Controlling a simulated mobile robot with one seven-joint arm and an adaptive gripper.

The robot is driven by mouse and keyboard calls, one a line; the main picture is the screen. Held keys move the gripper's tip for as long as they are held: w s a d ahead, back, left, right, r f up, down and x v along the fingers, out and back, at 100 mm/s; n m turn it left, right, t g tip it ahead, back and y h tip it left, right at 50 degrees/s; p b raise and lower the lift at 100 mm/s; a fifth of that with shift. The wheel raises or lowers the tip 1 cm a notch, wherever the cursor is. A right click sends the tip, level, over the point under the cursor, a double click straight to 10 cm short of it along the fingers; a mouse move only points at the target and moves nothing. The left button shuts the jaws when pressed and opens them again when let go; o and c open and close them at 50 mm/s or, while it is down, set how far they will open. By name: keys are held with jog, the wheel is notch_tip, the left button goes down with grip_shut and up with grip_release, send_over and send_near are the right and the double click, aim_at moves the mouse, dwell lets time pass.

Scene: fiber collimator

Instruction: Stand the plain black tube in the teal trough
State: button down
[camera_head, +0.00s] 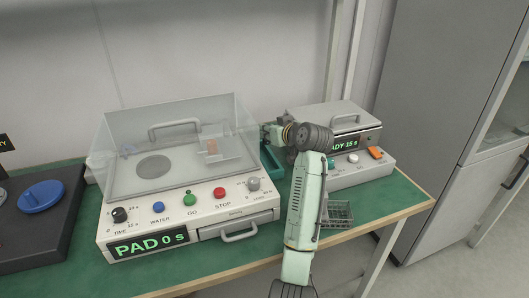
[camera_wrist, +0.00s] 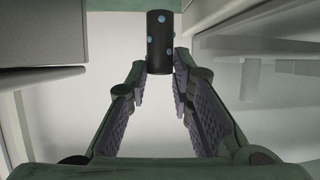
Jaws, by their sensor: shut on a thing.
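A black tube (camera_wrist: 158,32) with light blue dots on its side is between the fingertips of my gripper (camera_wrist: 160,78) in the wrist view. The gripper is shut on the tube's near end. The tube looks dotted rather than plain. The teal trough (camera_head: 271,166) stands on the green table between the two machines in the head view, partly hidden by my arm. My gripper is near and above it, behind my arm links. The tube cannot be made out in the head view.
A polishing machine with a clear cover (camera_head: 180,150) stands left of the trough and reads "PAD 0 s". A grey lidded machine (camera_head: 345,160) stands to the right. A wire basket (camera_head: 340,213) sits at the table's front right. A dark unit with a blue disc (camera_head: 41,196) is far left.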

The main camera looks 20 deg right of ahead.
jog(key=shift+s+f+p, duration=0.1)
jog(key=shift+f+p, duration=0.8)
jog(key=shift+f, duration=3.15)
jog(key=c, duration=1.4)
grip_release()
jog(key=shift+s+r, duration=0.1)
jog(key=shift+r, duration=0.05)
jog(key=b+v, duration=0.2)
jog(key=v, duration=0.5)
jog(key=shift+s, duration=0.15)
